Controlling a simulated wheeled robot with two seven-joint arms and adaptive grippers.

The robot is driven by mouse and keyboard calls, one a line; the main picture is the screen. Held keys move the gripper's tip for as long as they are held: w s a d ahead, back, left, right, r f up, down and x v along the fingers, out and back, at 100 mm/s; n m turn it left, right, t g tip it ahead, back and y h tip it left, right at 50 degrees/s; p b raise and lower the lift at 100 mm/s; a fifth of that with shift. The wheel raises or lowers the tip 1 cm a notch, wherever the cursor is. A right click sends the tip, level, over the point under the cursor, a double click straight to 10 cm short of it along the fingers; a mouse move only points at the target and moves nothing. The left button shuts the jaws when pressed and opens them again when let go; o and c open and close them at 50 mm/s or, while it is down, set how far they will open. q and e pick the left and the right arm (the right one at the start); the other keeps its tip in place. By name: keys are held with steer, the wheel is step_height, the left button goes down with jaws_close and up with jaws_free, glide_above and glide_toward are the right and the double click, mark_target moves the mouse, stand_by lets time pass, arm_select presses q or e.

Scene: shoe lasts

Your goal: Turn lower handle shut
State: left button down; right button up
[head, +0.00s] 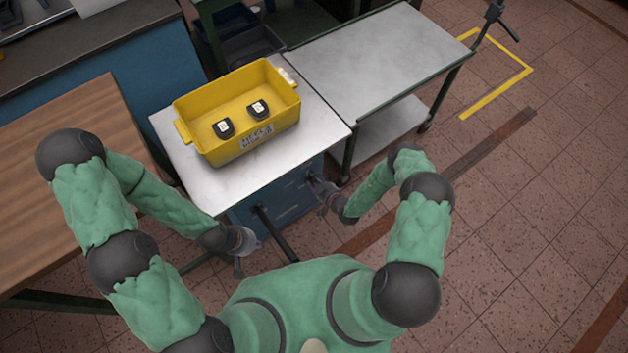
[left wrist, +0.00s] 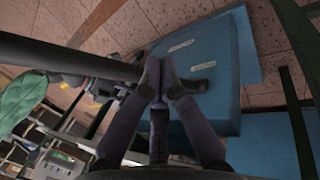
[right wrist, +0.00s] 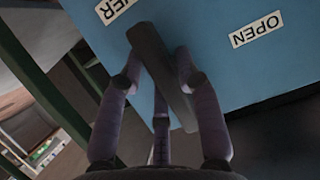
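The blue cabinet (head: 285,203) stands under the metal-topped table. In the right wrist view a dark bar handle (right wrist: 161,70) slants across its blue front, between a label ending in "ER" (right wrist: 114,8) and an "OPEN" label (right wrist: 256,29). My right gripper (head: 325,195) has its fingers on both sides of this handle, very close to it; whether they press on it is unclear. My left gripper (left wrist: 160,68) has its fingertips nearly together in front of the blue panel. Another dark handle (left wrist: 203,87) shows just beside them; contact is unclear.
A yellow crate (head: 190,103) holding two dark items stands on the table (head: 305,150) above the cabinet. A steel trolley (head: 385,50) is at the right, and a wooden bench (head: 60,170) at the left. The floor at right is clear.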

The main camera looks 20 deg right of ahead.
stand_by(0.3)
steer(key=v, duration=1.2)
steer(key=shift+a, duration=0.1)
